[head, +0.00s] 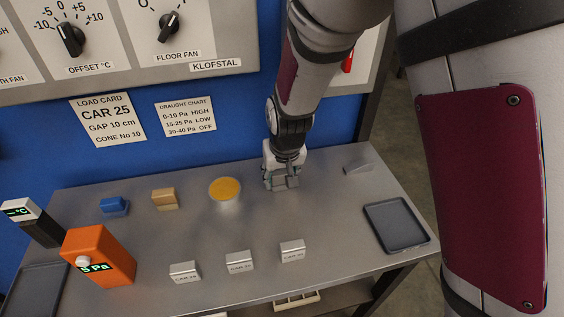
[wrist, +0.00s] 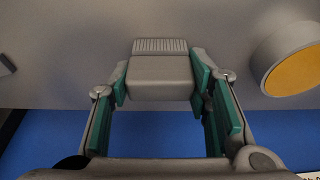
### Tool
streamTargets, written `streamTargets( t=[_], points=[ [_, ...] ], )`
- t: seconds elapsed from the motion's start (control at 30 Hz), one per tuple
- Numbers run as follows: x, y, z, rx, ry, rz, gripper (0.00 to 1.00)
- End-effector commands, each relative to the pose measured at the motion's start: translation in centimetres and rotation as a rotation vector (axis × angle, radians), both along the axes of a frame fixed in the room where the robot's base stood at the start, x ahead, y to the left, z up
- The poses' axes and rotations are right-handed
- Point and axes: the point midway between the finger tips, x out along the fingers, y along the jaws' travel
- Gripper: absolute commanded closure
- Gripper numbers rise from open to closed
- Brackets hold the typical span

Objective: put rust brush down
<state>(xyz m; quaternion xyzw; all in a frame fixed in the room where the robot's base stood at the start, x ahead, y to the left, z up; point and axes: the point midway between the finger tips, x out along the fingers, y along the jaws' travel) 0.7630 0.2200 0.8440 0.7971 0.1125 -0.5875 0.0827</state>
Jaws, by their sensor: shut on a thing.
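My gripper (head: 281,174) reaches down to the back right part of the grey bench, to the right of the yellow-topped tin. It is shut on a grey block with a ridged strip along one edge, which I take as the rust brush (head: 288,184). In the wrist view the rust brush (wrist: 160,78) sits between the green pads of my gripper (wrist: 160,92), ridged strip facing away. The brush is at or just above the bench top (head: 330,215); I cannot tell whether it touches.
The tin (head: 226,190) stands close left, with a tan block (head: 164,199) and blue block (head: 114,206) beyond. A small grey piece (head: 358,168) and a dark tray (head: 397,226) are right. Labelled blocks (head: 240,262) and an orange meter (head: 98,255) stand in front.

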Motion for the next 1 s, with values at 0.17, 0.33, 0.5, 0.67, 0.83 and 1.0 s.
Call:
streamTargets(
  t=[0.17, 0.33, 0.5, 0.67, 0.83, 1.0],
  points=[
    [0.0, 0.0, -0.1, 0.000, 0.000, 0.000, 0.82],
    [0.0, 0.0, -0.1, 0.000, 0.001, 0.000, 0.36],
    [0.0, 0.0, -0.1, -0.001, 0.001, 0.000, 0.36],
    [0.0, 0.0, -0.3, -0.001, 0.000, 0.000, 0.36],
    [-0.5, -0.1, 1.7, 0.002, -0.004, 0.001, 0.36],
    [-1.8, 0.5, 5.3, 0.002, -0.004, 0.003, 0.36]
  ],
)
